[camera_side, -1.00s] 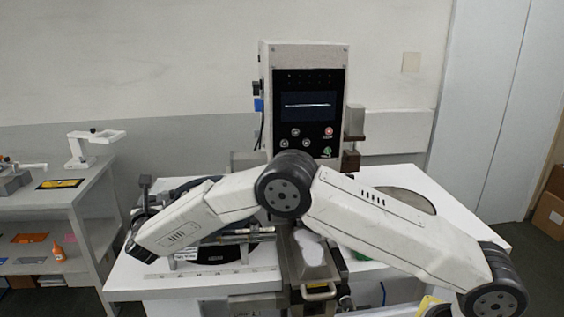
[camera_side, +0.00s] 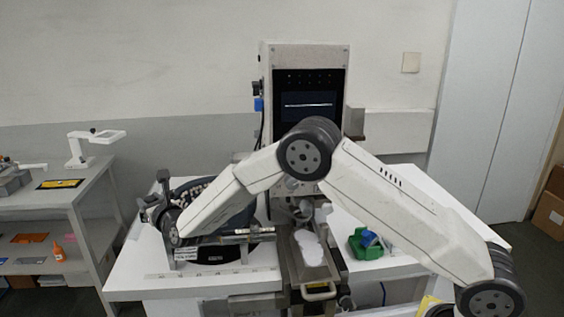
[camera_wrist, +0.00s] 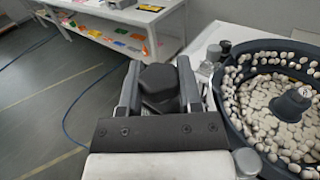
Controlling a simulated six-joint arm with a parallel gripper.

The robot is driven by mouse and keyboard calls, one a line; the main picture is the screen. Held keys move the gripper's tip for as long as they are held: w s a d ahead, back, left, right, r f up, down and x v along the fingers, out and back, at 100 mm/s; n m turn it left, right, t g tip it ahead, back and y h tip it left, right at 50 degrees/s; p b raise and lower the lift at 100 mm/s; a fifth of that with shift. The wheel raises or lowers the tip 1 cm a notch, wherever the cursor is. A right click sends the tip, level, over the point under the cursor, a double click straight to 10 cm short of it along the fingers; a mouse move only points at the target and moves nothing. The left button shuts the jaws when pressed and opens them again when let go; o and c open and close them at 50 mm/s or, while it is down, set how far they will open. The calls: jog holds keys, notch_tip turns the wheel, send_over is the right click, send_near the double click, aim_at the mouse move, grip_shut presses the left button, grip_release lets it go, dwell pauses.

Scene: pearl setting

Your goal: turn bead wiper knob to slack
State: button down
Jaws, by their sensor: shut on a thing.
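The bead wiper knob (camera_wrist: 158,78) is a dark, many-sided cap in the wrist view. It sits between the two dark fingers of my gripper (camera_wrist: 158,85), which are shut on it from the left and right. In the side view my gripper (camera_side: 152,203) is at the left end of the arm, by the left edge of the bead bowl (camera_wrist: 222,95). The knob cannot be made out clearly there. I cannot read any slack mark near it.
The bowl holds many pale beads (camera_wrist: 268,95) around a central post (camera_wrist: 291,103). A machine with a dark screen (camera_side: 308,105) stands behind my arm. A green holder (camera_side: 366,245) is on the white table at right. A side bench (camera_side: 40,200) stands at left.

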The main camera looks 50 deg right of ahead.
jog(key=shift+n+y, duration=0.8)
jog(key=shift+y, duration=0.5)
jog(key=shift+c, duration=1.4)
grip_release()
jog(key=shift+s, duration=0.1)
jog(key=s, duration=0.7)
jog(key=shift+s, duration=0.3)
